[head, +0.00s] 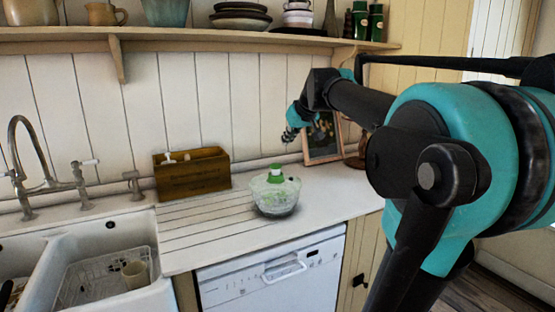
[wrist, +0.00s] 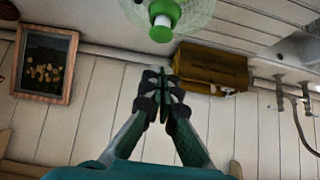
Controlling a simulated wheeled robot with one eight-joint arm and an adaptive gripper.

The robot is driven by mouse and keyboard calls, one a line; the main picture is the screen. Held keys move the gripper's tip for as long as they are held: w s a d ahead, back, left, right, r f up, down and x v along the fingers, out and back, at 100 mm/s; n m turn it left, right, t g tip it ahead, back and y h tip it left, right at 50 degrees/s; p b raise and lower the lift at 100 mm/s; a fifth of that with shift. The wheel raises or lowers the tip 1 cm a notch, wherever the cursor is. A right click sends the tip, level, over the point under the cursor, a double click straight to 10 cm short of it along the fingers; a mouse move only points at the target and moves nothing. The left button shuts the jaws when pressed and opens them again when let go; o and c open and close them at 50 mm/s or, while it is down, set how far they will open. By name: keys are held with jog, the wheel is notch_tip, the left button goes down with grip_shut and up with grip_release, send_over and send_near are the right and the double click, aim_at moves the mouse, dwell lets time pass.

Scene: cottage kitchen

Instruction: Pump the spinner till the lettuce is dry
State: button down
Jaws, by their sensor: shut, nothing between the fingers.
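The salad spinner (head: 275,194) stands upright on the counter, a clear bowl with green contents showing through and a green pump knob (head: 275,173) on its lid. In the wrist view the spinner (wrist: 190,15) is cut off at the top edge, with its green knob (wrist: 162,26) in view. My gripper (head: 290,136) is above the counter, up and slightly right of the spinner, apart from it. In the wrist view my gripper (wrist: 165,75) has its fingers together and empty, with the knob beyond the tips. The lettuce is hard to make out through the bowl.
A wooden box (head: 192,172) stands left of the spinner against the wall. A framed picture (head: 323,139) leans at the right behind my arm. A sink (head: 95,255) with a tap (head: 25,165) is at the left. A shelf (head: 200,38) with crockery runs above.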

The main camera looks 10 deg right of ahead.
jog(key=shift+w+r, duration=0.15)
jog(key=shift+r, duration=0.4)
jog(key=shift+w+r, duration=0.15)
jog(key=shift+r, duration=0.35)
send_over(274, 163)
jog(key=s, duration=0.3)
jog(key=f, duration=0.4)
jog(key=d+f, duration=0.1)
jog(key=f, duration=0.2)
jog(key=shift+w, duration=0.2)
notch_tip(274, 163, down, 3)
jog(key=shift+f, duration=0.6)
